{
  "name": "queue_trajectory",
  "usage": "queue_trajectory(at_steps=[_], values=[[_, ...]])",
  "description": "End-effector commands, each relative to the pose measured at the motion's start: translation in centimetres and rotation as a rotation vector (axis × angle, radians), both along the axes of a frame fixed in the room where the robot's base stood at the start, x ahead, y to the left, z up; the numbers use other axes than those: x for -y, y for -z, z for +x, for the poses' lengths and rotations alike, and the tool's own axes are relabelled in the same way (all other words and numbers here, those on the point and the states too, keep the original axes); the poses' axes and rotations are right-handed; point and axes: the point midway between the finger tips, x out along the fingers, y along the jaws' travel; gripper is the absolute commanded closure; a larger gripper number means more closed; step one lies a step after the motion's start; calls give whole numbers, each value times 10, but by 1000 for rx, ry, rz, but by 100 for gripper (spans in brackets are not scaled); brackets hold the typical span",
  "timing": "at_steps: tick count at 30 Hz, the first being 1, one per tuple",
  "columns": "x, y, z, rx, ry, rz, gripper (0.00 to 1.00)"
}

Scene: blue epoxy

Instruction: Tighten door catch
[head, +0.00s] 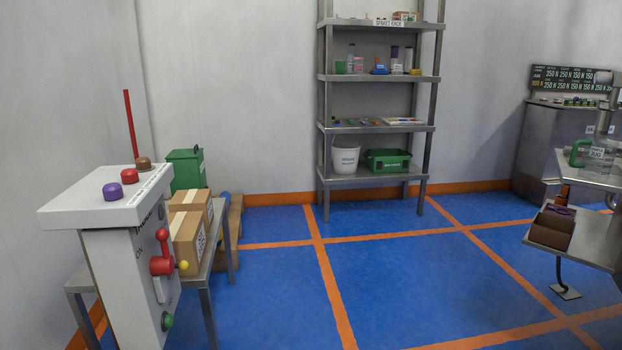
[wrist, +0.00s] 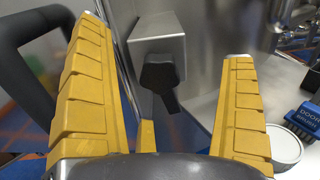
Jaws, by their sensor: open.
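In the wrist view, my gripper (wrist: 163,42) has its two yellow ribbed fingers spread apart, with nothing gripped between them. A black knob or lever (wrist: 159,76) on a grey metal block (wrist: 158,42) shows between the fingers, beyond them. It looks like the door catch, but I cannot tell for sure. My gripper does not show in the head view.
In the wrist view, a thick black curved bar (wrist: 28,70) is at left. A blue labelled object (wrist: 304,122) and a round pale lid (wrist: 284,146) are at right. In the head view, a control pedestal (head: 110,212) stands left, shelving (head: 378,78) behind. The blue floor between is clear.

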Motion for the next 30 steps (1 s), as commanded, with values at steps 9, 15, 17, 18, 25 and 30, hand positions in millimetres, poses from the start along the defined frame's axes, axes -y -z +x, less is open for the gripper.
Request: queue_trajectory(at_steps=[9, 15, 17, 18, 25, 30], values=[[-33, 3, 1, 0, 0, -3, 0], [-50, 1, 2, 0, 0, -1, 0], [-52, 1, 2, 0, 0, 0, 0], [-54, 1, 2, 0, 0, 0, 0], [-56, 0, 2, 0, 0, 0, 0], [-56, 0, 2, 0, 0, 0, 0]])
